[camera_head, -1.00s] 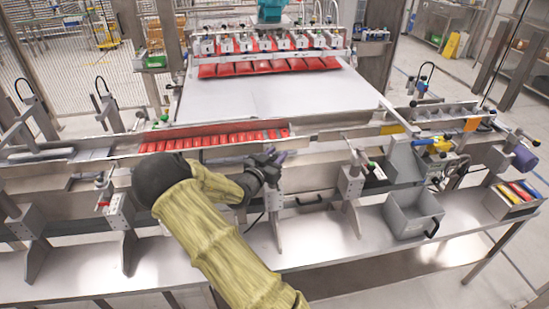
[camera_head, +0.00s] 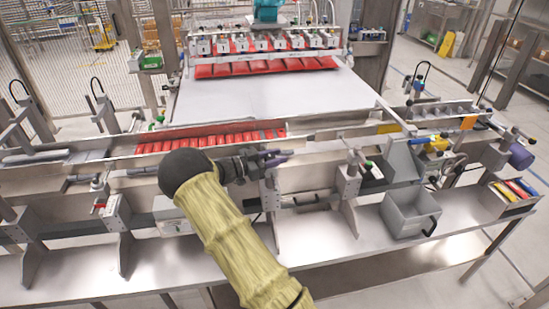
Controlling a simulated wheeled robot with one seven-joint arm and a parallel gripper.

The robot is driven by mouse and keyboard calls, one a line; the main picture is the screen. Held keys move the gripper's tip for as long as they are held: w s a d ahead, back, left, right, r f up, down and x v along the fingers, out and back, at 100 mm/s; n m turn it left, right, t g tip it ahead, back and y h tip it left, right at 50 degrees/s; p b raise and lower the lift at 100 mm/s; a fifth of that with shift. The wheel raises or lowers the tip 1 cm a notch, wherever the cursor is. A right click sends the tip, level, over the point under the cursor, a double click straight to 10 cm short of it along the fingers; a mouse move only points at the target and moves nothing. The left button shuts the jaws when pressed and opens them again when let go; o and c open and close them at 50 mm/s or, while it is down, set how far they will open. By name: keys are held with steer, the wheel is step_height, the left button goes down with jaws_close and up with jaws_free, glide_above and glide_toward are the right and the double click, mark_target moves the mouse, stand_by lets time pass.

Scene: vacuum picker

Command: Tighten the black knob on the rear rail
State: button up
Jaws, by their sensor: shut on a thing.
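My gripper (camera_head: 274,158) is at the middle of the long conveyor frame, just above a metal bracket (camera_head: 270,190). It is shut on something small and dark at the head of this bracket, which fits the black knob. The fingers and wrist hide most of the knob, so its thread and seating cannot be seen. A small purple part (camera_head: 279,160) shows at the fingertips. The rear rail (camera_head: 330,122) runs across the frame behind the gripper. My arm reaches in from the lower middle.
Red pouches (camera_head: 215,140) lie in the channel behind my gripper. A similar bracket (camera_head: 348,187) stands to the right, and another (camera_head: 115,210) to the left. A grey bin (camera_head: 408,215) sits on the lower shelf at right. The shelf's middle (camera_head: 310,245) is clear.

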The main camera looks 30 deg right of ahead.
steer(key=shift+r, duration=0.1)
stand_by(0.3)
steer(key=o, duration=1)
steer(key=shift+a, duration=0.1)
steer(key=a, duration=0.2)
steer(key=a+b, duration=0.1)
steer(key=a, duration=0.4)
steer(key=shift+w+a+b, duration=0.25)
steer(key=shift+w+b, duration=0.05)
steer(key=shift+b, duration=0.05)
